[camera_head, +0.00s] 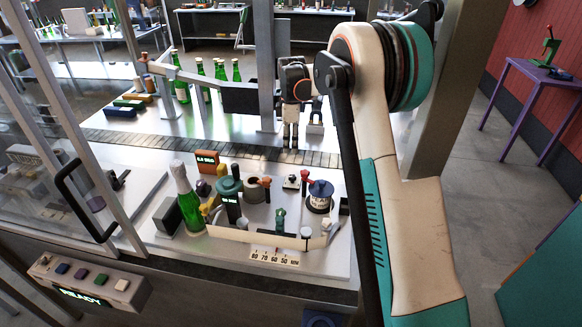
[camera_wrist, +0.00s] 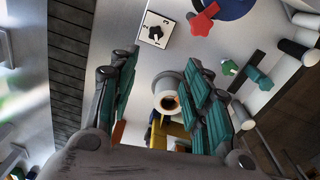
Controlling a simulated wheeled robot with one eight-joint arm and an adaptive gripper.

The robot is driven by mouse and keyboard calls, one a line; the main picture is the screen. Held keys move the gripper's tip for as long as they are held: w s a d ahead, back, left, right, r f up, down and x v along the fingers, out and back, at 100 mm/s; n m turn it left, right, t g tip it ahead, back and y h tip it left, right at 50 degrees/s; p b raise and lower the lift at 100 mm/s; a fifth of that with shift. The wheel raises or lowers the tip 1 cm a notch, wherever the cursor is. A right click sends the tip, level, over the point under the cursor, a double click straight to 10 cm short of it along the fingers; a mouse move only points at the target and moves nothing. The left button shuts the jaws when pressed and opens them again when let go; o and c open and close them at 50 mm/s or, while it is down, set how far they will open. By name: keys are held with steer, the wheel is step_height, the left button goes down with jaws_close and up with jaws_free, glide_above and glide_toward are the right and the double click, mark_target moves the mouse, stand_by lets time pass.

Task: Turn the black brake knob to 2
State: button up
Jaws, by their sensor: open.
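The black brake knob (camera_wrist: 158,32) is a small star-shaped knob on a square white plate in the wrist view, just beyond my fingertips. It also shows in the head view as a small dark knob on a white plate (camera_head: 291,181). My gripper (camera_head: 290,146) points down above the back of the machine's worktop. In the wrist view, its teal fingers (camera_wrist: 162,58) are spread apart with nothing gripped between them, and the knob is apart from them.
A red star knob (camera_wrist: 205,17) and a blue-topped drum (camera_head: 320,190) stand to the knob's right. A white-rimmed cup (camera_wrist: 168,90) shows between my fingers. A green knob (camera_head: 280,217), a teal-topped post (camera_head: 229,187) and a green bottle (camera_head: 189,205) stand nearby.

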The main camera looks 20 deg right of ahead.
mark_target(293, 176)
steer(key=shift+n, duration=0.4)
steer(key=f, duration=0.5)
steer(key=w+f, duration=0.1)
steer(key=f, duration=0.4)
steer(key=d+f, duration=0.1)
steer(key=f, duration=0.5)
steer(key=shift+w+d, duration=0.1)
steer(key=shift+w, duration=0.05)
steer(key=shift+r, duration=0.1)
jaws_close()
